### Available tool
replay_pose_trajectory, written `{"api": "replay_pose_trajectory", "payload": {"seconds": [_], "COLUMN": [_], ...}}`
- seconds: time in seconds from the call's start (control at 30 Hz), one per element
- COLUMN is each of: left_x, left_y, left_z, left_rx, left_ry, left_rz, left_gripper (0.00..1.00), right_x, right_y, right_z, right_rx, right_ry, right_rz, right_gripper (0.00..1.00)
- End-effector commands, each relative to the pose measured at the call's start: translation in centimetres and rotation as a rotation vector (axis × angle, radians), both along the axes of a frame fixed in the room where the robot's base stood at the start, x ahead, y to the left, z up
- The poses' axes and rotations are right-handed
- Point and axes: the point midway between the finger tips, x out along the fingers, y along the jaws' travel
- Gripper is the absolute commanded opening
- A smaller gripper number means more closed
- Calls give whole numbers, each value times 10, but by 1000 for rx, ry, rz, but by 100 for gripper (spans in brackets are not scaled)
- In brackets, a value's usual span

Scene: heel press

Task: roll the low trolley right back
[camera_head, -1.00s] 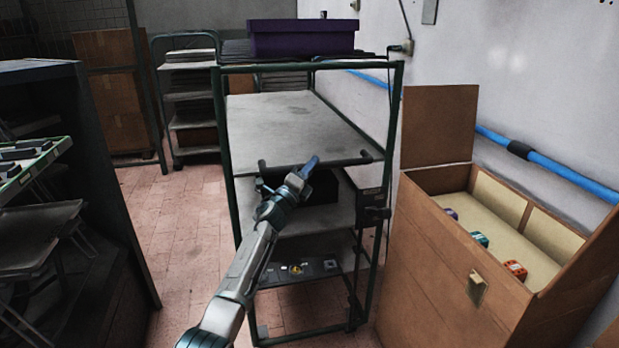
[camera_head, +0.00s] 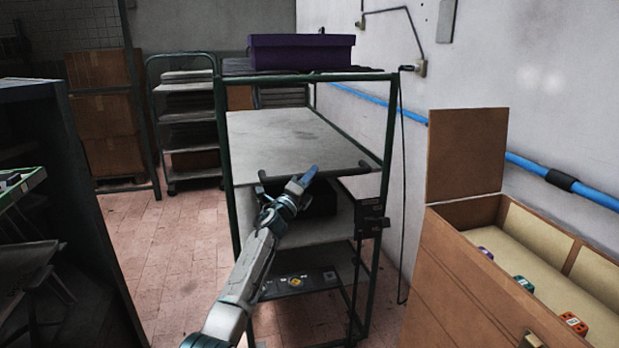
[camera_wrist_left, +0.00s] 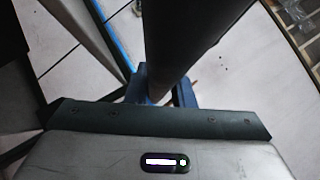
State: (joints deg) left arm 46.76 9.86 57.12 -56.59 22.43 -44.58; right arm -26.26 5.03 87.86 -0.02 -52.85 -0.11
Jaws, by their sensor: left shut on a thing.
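The trolley (camera_head: 232,215) is a dark green metal frame with several grey shelves, in the middle of the head view. A purple box (camera_head: 302,52) sits on top. A dark handle bar (camera_head: 345,171) runs across its near side. My left gripper (camera_head: 302,182) reaches in from below and is shut on this bar. In the left wrist view, the blue fingers (camera_wrist_left: 160,95) close around a dark bar (camera_wrist_left: 185,40). A dark object (camera_head: 320,200) on the shelf behind the gripper is partly hidden. My right gripper is not in view.
A brown open crate (camera_head: 460,265) with small coloured items stands at the right. A dark cabinet (camera_head: 75,200) stands at the left. Another rack (camera_head: 190,125) and stacked cartons (camera_head: 105,120) are at the back. Bare tiled floor (camera_head: 165,245) shows left of the trolley.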

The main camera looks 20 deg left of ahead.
Motion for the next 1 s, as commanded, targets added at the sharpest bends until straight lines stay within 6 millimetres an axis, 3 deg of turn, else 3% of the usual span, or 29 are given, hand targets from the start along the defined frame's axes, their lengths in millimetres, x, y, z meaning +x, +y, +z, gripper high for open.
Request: {"api": "replay_pose_trajectory", "payload": {"seconds": [0.37, 0.4, 0.5, 0.83, 1.0], "left_x": [0, 1, 0, -3, -21], "left_y": [3, 3, 2, 3, 9], "left_z": [2, 3, 3, 0, -9], "left_rx": [2, 2, 2, 2, 5], "left_ry": [-1, -2, -2, 0, 0], "left_rz": [5, 5, 5, 3, 5], "left_gripper": [0, 30, 43, 43, 43], "right_x": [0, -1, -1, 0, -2], "right_y": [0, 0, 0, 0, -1], "right_z": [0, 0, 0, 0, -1], "right_rx": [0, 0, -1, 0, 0], "right_ry": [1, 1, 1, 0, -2], "right_rz": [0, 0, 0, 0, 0], "right_gripper": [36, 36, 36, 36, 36]}}
